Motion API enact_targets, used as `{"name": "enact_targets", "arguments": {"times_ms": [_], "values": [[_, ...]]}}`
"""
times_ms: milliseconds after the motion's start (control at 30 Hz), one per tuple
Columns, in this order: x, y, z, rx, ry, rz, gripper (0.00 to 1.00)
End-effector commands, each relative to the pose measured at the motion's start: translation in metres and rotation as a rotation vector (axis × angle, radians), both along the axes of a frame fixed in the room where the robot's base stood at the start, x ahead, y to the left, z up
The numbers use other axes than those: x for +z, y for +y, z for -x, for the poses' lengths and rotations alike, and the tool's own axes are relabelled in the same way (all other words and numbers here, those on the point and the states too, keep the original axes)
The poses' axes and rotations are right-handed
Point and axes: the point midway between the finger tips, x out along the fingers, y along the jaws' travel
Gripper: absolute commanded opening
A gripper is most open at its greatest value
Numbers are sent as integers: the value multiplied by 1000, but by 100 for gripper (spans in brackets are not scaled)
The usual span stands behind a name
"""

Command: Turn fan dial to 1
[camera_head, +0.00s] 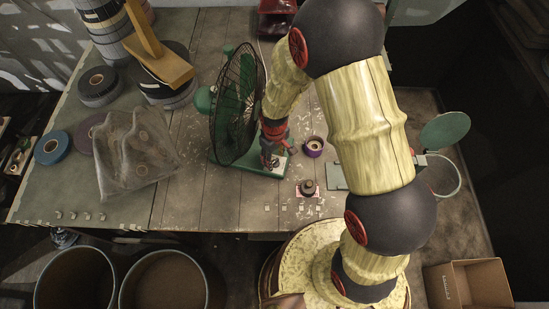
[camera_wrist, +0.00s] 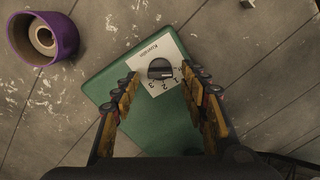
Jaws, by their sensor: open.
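The green fan (camera_head: 237,105) with a dark wire cage stands on the table in the head view. Its green base (camera_head: 250,163) reaches toward the table's front. In the wrist view, the base (camera_wrist: 105,87) carries a white label with numbers. A black round dial (camera_wrist: 160,69) sits on this label; a light mark shows on it, but its exact setting is hard to read. My gripper (camera_wrist: 160,84) is open above the base, with one finger on each side of the dial and label. The fingers look apart from the dial. In the head view my gripper (camera_head: 270,157) is over the base.
A purple tape roll (camera_wrist: 43,38) lies left of the base in the wrist view; it also shows in the head view (camera_head: 313,147). A small dark round object (camera_head: 308,187) lies near the table's front edge. A clear plastic bag (camera_head: 135,152) and several tape rolls lie at left.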

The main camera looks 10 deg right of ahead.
Motion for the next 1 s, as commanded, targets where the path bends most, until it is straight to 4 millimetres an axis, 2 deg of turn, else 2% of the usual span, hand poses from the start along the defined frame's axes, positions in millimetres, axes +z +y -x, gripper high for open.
{"name": "enact_targets", "arguments": {"times_ms": [133,400,1000], "values": [[-7,0,0,0,-1,-1,44],[-8,0,0,0,-1,-1,43],[-8,0,0,0,-1,-1,9]]}}
